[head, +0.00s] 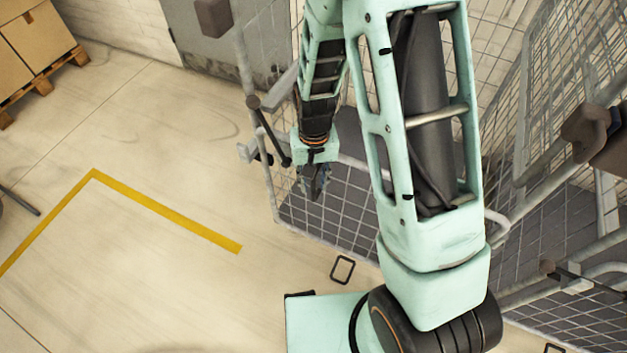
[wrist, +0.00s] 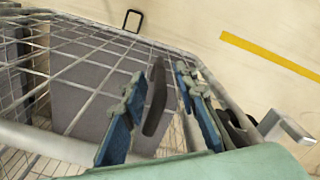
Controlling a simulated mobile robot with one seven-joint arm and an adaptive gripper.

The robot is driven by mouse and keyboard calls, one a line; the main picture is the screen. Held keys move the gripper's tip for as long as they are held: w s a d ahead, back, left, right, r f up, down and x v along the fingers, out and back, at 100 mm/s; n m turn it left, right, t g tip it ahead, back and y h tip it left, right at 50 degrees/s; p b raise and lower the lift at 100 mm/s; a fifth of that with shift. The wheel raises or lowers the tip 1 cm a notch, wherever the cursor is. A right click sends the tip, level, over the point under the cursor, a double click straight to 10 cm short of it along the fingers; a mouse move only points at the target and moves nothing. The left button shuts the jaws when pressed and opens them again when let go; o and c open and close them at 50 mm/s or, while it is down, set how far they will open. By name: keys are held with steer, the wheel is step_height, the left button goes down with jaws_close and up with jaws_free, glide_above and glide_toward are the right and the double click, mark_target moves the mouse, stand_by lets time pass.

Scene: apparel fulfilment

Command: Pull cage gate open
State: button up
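The cage gate (head: 340,215) is a grey wire-mesh panel in a tubular frame, seen partly behind my arm. A dark latch handle (head: 272,135) sits at its left post. My gripper (head: 314,190) points down just right of this handle. In the wrist view my gripper (wrist: 161,78) has its two blue-green fingers apart. A dark flat bar (wrist: 155,105), seemingly part of the latch, shows between them. I cannot tell whether either finger touches it. The mesh (wrist: 75,55) fills the left of that view.
More mesh cage panels (head: 560,90) with a dark latch block (head: 585,130) stand at right. Boxes (head: 35,40) on a pallet are at the upper left. A yellow floor line (head: 165,210) crosses open floor at left. A grey bracket (wrist: 290,130) juts out beside the latch.

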jaws_close()
steer(key=shift+a, duration=0.2)
stand_by(0.4)
